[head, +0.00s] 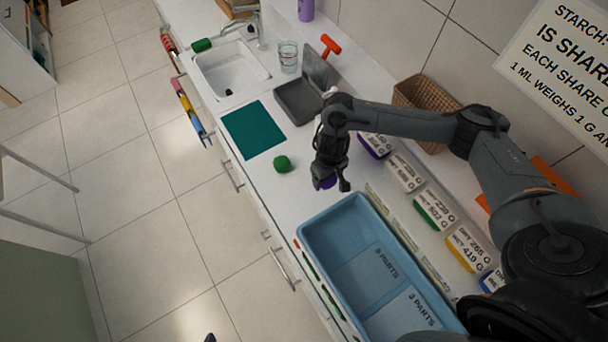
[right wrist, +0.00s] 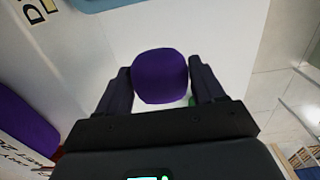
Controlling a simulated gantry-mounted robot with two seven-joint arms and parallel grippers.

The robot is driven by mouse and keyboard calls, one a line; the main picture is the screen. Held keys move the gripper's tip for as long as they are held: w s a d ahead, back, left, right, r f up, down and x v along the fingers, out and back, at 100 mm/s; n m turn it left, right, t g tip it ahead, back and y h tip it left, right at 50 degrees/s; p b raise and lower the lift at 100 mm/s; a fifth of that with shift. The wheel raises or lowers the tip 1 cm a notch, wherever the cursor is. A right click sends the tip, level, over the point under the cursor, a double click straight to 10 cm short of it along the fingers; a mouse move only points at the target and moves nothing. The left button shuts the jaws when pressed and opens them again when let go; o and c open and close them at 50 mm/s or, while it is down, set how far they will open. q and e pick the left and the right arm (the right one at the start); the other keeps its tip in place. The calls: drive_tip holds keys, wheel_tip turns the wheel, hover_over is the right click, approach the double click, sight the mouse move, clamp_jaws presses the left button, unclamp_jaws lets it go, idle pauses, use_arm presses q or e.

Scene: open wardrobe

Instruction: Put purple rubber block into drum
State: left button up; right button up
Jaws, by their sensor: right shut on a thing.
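My right gripper (head: 329,184) points down over the white counter, just beyond the far end of the blue tray. In the right wrist view its two fingers stand on either side of the purple rubber block (right wrist: 160,77), and the gripper is shut on it. In the head view only a little of the purple block (head: 327,182) shows between the fingers. I cannot make out a drum in either view. My left gripper is not in view.
A blue divided tray (head: 318,222) stands on the counter. A green block (head: 282,164) and a teal mat (head: 254,130) lie left of my gripper. Labelled bins (head: 434,211) line the right side. A grey scale-like device (head: 298,101), a glass (head: 288,57) and a sink (head: 230,72) are farther back.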

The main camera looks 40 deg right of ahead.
drive_tip(key=b, duration=0.4)
hover_over(304, 178)
wheel_tip(304, 178, down, 6)
drive_tip(key=shift+r, duration=0.2)
drive_tip(key=shift+f, duration=1.95)
drive_tip(key=shift+f, duration=0.2)
drive_tip(key=o, duration=1.2)
drive_tip(key=shift+o, duration=0.2)
drive_tip(key=shift+r, duration=0.1)
